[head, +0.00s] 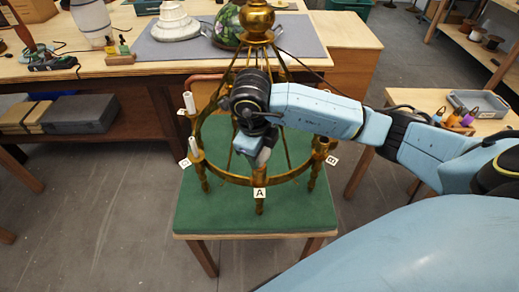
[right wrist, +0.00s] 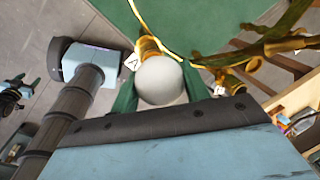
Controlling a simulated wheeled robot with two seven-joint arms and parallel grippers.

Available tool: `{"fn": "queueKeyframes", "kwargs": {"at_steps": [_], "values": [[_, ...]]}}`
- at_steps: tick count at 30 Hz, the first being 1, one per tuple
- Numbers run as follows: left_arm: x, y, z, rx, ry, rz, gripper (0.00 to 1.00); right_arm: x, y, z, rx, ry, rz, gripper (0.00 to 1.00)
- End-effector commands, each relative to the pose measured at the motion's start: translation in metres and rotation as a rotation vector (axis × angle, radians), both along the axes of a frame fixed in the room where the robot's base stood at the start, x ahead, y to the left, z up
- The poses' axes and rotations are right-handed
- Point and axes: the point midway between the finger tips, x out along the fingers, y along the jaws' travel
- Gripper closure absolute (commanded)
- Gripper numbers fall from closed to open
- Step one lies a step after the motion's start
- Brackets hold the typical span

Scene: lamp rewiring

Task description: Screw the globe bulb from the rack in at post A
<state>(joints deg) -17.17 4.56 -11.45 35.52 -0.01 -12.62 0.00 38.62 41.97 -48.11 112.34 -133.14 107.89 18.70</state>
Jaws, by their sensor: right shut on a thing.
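My right gripper (head: 262,160) reaches in from the right and points down over the front of the brass ring fixture (head: 225,178), close above post A, marked by its label (head: 260,194). The right wrist view shows a round white globe bulb (right wrist: 160,80) held between its green fingers. The brass holder of post A (right wrist: 148,46) shows just beyond the bulb, with its label (right wrist: 131,62) beside it. I cannot tell whether bulb and holder touch. The gripper hides the bulb in the head view. A small dark shape with green at the wrist view's left edge may be my left gripper.
The fixture stands on a green-topped stool (head: 190,215). Posts C (head: 185,163) and B (head: 332,160) are on its sides. A workbench (head: 120,70) with a mat is behind. A side table with a grey tray (head: 478,103) is at right.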

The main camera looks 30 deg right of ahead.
Motion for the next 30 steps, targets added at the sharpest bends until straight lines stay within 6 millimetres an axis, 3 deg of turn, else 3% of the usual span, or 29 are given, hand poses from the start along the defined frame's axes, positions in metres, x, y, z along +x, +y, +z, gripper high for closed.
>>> {"fn": "queueKeyframes", "kwargs": {"at_steps": [12, 22, 23, 28, 30], "values": [[0.000, 0.000, 0.021, 0.000, 0.000, 0.000, 0.45, 0.003, -0.001, 0.003, 0.002, -0.006, -0.576, 0.78], [0.000, 0.000, 0.021, 0.000, 0.000, 0.000, 0.45, 0.002, -0.001, 0.001, 0.002, -0.008, -0.646, 0.78], [0.000, 0.000, 0.021, 0.000, 0.000, 0.000, 0.45, 0.002, -0.001, 0.001, 0.002, -0.008, -0.646, 0.52], [0.000, 0.000, 0.021, 0.000, 0.000, 0.000, 0.45, 0.001, -0.001, 0.000, 0.001, -0.005, -0.643, 0.29], [0.000, 0.000, 0.021, 0.000, 0.000, 0.000, 0.45, 0.001, 0.000, 0.000, 0.001, -0.003, -0.642, 0.29]]}}
